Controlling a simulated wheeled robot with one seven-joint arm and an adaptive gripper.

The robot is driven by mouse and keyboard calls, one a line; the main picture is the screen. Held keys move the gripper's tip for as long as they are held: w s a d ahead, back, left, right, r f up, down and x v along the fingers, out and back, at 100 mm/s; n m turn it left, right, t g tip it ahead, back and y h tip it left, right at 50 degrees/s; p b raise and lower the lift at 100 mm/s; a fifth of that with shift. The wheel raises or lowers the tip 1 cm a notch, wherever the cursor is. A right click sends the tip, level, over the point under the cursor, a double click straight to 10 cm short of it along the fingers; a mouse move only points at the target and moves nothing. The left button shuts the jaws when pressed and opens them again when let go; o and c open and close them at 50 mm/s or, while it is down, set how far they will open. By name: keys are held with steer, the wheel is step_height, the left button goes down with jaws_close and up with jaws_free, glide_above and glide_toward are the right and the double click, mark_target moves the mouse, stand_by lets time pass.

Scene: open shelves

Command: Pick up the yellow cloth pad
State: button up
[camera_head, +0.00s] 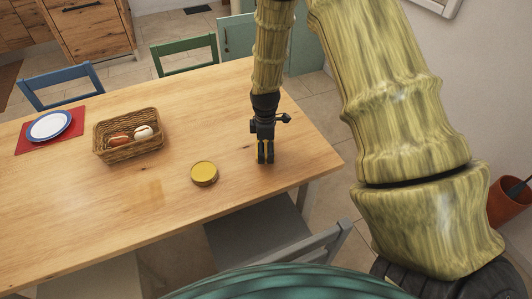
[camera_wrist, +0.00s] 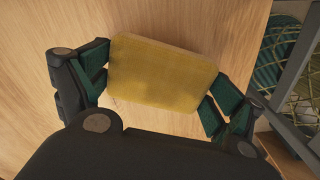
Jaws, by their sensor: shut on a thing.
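The yellow cloth pad (camera_wrist: 160,72) lies between the two fingers of my gripper (camera_wrist: 158,88) in the wrist view, with a finger against its left end and another against its right end. It is a flat, rounded rectangle. My gripper (camera_head: 265,158) points down over the right part of the wooden table in the head view, shut on the pad. Only a thin yellow strip of the pad (camera_head: 266,146) shows there between the dark fingers. I cannot tell whether the pad touches the table or is just above it.
A round yellow-topped tin (camera_head: 204,172) stands left of my gripper on the table (camera_head: 100,215). Farther left are a wicker basket (camera_head: 128,151) holding a few items and a white-and-blue plate (camera_head: 49,125) on a red mat (camera_head: 28,145). Chairs stand around the table.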

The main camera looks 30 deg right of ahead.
steer(key=s+a+r+b, duration=0.2)
steer(key=s+a+b, duration=0.1)
steer(key=s, duration=1.2)
steer(key=shift+s+a, duration=0.2)
steer(key=shift+a, duration=0.5)
steer(key=o, duration=0.5)
steer(key=c, duration=0.3)
